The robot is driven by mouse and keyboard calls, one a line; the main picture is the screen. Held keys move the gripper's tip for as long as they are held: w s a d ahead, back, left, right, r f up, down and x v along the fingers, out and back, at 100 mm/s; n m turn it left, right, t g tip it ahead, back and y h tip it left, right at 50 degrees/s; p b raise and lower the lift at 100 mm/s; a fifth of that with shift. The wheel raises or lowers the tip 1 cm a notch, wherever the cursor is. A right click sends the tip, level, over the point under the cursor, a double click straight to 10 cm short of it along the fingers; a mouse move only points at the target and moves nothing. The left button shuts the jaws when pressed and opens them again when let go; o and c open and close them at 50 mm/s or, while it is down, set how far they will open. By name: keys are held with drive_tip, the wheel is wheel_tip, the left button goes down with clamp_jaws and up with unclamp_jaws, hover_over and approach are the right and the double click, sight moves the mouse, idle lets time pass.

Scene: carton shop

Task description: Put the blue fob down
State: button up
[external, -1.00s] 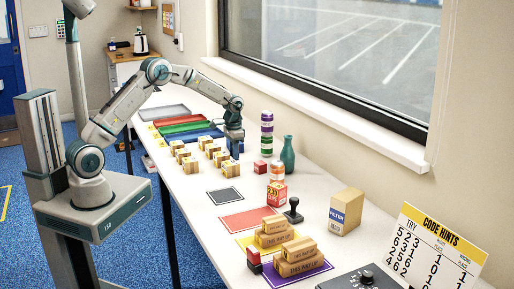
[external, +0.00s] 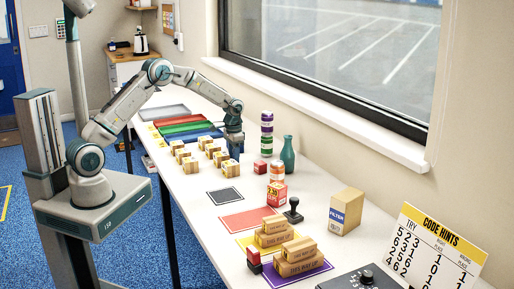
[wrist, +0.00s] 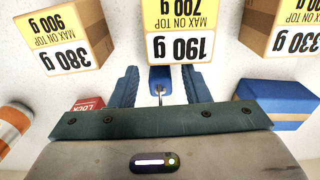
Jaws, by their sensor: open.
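The blue fob (wrist: 160,76) is a small blue piece with a thin metal ring or pin. It shows in the wrist view between my two blue fingers, with a gap on each side. It appears to lie on the white worktop, just beside the carton marked 190 g (wrist: 180,40). My gripper (wrist: 160,85) is open around the fob. In the external view my gripper (external: 234,152) is low over the worktop, behind the small cartons; the fob cannot be made out there.
Small cartons (external: 190,165) stand close by. A red box (wrist: 88,104) and an orange-white roll (wrist: 12,125) lie to one side in the wrist view, a blue block-like thing (wrist: 280,105) to the other. A green vase (external: 288,155) and stacked rolls (external: 267,135) stand nearby.

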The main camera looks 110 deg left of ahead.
wheel_tip(320, 180, up, 12)
drive_tip(key=b, duration=0.1)
drive_tip(key=shift+f, duration=0.25)
drive_tip(key=w+d+r+m, duration=0.1)
drive_tip(key=w+d+r, duration=0.2)
drive_tip(key=d, duration=0.5)
drive_tip(key=w+d+r+m, duration=0.1)
drive_tip(key=w+d+r, duration=0.25)
drive_tip(key=d, duration=0.45)
drive_tip(key=s+d+r+m, duration=0.1)
drive_tip(key=s+d, duration=0.1)
drive_tip(key=d, duration=0.6)
drive_tip(key=s+d+r+m+t, duration=0.1)
drive_tip(key=s+d+m, duration=0.1)
drive_tip(key=d, duration=0.7)
drive_tip(key=s+d+r+m+t, duration=0.1)
drive_tip(key=s+d, duration=0.2)
drive_tip(key=d, duration=0.5)
drive_tip(key=shift+d+r+m+y, duration=0.25)
drive_tip(key=shift+m+y, duration=0.05)
drive_tip(key=shift+y, duration=0.1)
drive_tip(key=shift+o, duration=0.5)
drive_tip(key=s+d+f+m+t, duration=0.1)
drive_tip(key=s+d+f+m, duration=0.1)
drive_tip(key=s+d, duration=0.7)
drive_tip(key=shift+s+f+h, duration=0.35)
drive_tip(key=shift+f+h, duration=0.05)
drive_tip(key=shift+f, duration=0.3)
drive_tip(key=shift+a, duration=0.1)
